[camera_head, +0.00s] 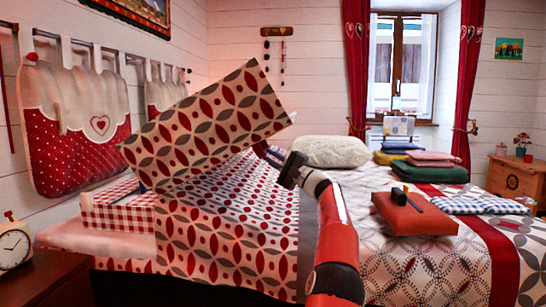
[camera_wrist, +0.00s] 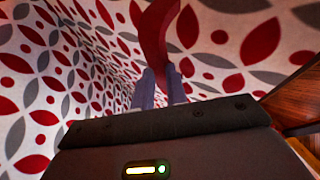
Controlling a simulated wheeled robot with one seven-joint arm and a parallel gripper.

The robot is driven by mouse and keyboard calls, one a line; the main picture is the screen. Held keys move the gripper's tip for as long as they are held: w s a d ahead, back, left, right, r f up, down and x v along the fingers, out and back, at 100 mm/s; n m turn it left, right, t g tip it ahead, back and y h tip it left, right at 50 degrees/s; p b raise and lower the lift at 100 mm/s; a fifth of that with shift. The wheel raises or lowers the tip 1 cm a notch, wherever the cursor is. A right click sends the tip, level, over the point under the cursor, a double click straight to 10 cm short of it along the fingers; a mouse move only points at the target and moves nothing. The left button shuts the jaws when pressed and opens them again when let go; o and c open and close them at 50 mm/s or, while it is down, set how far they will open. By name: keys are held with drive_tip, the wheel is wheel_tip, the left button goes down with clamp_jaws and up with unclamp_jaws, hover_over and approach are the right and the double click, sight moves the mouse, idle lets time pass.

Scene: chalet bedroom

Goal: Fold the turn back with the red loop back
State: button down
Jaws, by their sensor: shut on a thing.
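The turn back (camera_head: 208,125) is a patterned flap with red and grey leaf shapes. It is raised and tilted above the bed at the left, and its patterned face also fills much of the wrist view (camera_wrist: 230,45). My gripper (camera_head: 272,157) is at the lower right edge of the flap. In the wrist view its two grey fingers (camera_wrist: 161,88) are shut on the red loop (camera_wrist: 155,35), a red strap running up from between them. The loop's attachment to the cloth is not clear.
The bed's patterned cover (camera_head: 225,240) lies below the flap. A nightstand with a clock (camera_head: 14,243) stands front left.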

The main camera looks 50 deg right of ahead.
drive_tip(key=shift+w+a+f, duration=0.5)
drive_tip(key=shift+w+f, duration=0.05)
drive_tip(key=shift+w, duration=0.2)
drive_tip(key=c, duration=1.7)
unclamp_jaws()
drive_tip(key=shift+w, duration=0.15)
drive_tip(key=o, duration=0.3)
drive_tip(key=shift+w+a+y, duration=0.3)
drive_tip(key=shift+w, duration=0.05)
drive_tip(key=shift+s+d+r, duration=0.1)
drive_tip(key=shift+s+d, duration=0.05)
drive_tip(key=shift+s, duration=0.05)
drive_tip(key=b+v, duration=0.1)
drive_tip(key=v, duration=0.6)
drive_tip(key=shift+s+b, duration=0.3)
drive_tip(key=shift+s, duration=0.05)
